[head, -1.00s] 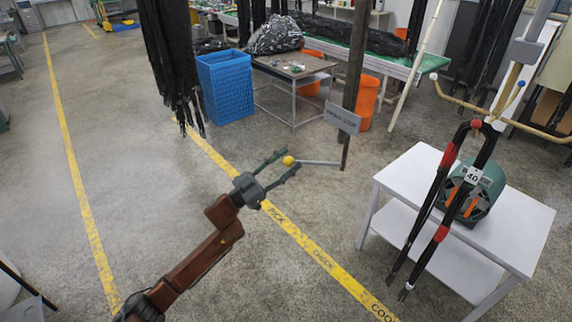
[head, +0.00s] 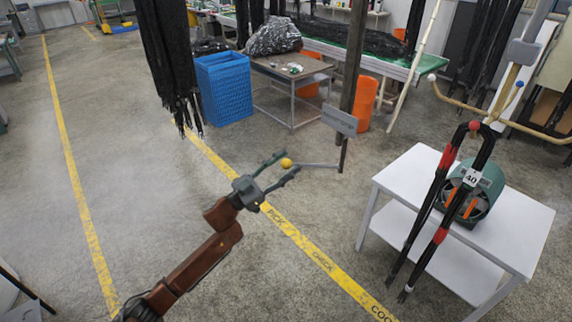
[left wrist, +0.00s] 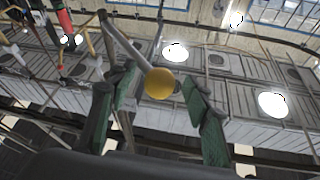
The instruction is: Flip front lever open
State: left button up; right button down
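The front lever is a thin grey rod (head: 318,165) that sticks out to the left from a dark upright post (head: 351,85). It ends in a yellow ball knob (head: 286,163). My left gripper (head: 290,162) is open, with its two green fingers on either side of the knob. In the left wrist view, the yellow knob (left wrist: 160,84) sits between the spread fingers (left wrist: 160,92), with a gap to each. The grey rod (left wrist: 126,42) runs from the knob to the upper left. My right gripper is not in view.
A grey sign (head: 339,122) hangs on the post above the lever. A white table (head: 402,178) with a green reel (head: 483,200) and black-red hoses stands to the right. A blue crate (head: 224,87) and black hanging hoses (head: 168,65) are behind. The floor around my left arm is clear.

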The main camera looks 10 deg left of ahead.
pick_arm(q)
jog(key=shift+s+a+f, duration=0.2)
jog(key=shift+a+f, duration=0.1)
jog(key=v, duration=1.1)
jog(key=shift+s+r, duration=0.1)
jog(key=shift+s, duration=0.05)
